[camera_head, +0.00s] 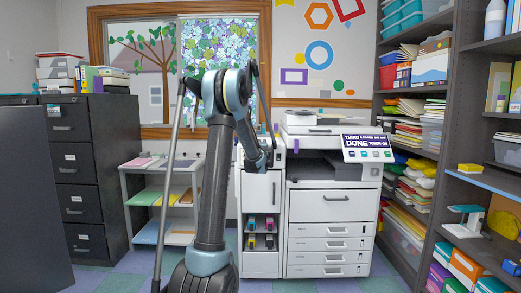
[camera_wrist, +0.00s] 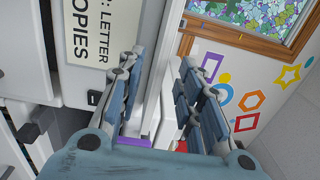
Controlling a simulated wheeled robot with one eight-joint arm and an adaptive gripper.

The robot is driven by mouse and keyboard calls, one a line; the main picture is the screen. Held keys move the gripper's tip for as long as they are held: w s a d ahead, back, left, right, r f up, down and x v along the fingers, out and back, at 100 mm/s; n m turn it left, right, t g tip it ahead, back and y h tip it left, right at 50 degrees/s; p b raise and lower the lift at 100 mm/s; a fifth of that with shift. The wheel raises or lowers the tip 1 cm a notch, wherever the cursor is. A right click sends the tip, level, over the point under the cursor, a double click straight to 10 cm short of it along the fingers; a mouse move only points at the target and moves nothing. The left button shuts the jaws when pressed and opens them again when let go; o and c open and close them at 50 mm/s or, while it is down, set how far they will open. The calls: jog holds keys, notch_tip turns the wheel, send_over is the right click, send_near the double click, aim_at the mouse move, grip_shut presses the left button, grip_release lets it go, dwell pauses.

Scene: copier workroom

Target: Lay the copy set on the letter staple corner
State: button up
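My gripper (camera_wrist: 162,66) is open in the wrist view, its two blue-grey padded fingers well apart. Between and beyond them are white machine edges and a purple strip (camera_wrist: 134,142); I see nothing clearly gripped. A label (camera_wrist: 92,32) reading "LETTER" and "COPIES" is on the white machine at upper left. In the head view my gripper (camera_head: 264,160) is at the front of the white unit (camera_head: 261,190) left of the copier (camera_head: 330,205). The copier's sign (camera_head: 367,148) shows "DONE". I cannot make out the copy set or the staple corner with certainty.
A low shelf cart (camera_head: 160,205) with coloured paper stands left of the copier. Dark filing cabinets (camera_head: 85,170) stand at far left. Crowded shelves (camera_head: 415,150) line the right side. The floor in front of the copier is clear.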

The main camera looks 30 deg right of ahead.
jog(key=v, duration=0.9)
jog(key=shift+s+a, duration=0.25)
jog(key=shift+s, duration=0.1)
jog(key=w+a+r+n+y, duration=0.15)
jog(key=a+n+y, duration=0.3)
jog(key=a, duration=0.95)
jog(key=s+a+f+n+g+y, duration=0.1)
jog(key=s+a+f+n+y, duration=0.2)
jog(key=a, duration=0.6)
jog(key=s+a+f+n+g+y, duration=0.15)
jog(key=a+n, duration=0.25)
jog(key=a, duration=0.5)
jog(key=s+a+f+n+g+y, duration=0.1)
jog(key=s+a+n+y, duration=0.2)
jog(key=a, duration=0.7)
jog(key=s+a+f+n+g, duration=0.3)
jog(key=s+a+f, duration=0.25)
jog(key=s, duration=0.25)
jog(key=s+a+f+n+g, duration=0.3)
jog(key=s+a+f, duration=0.25)
jog(key=s, duration=0.25)
jog(key=s+f+n+g+h, duration=0.1)
jog(key=s+f, duration=0.3)
jog(key=s, duration=0.4)
jog(key=s+d+f+n+g+h, duration=0.1)
jog(key=s+f+n+g, duration=0.2)
jog(key=s, duration=0.6)
jog(key=shift+d+f+h, duration=0.25)
jog(key=shift+f+h, duration=0.05)
jog(key=shift+f, duration=0.65)
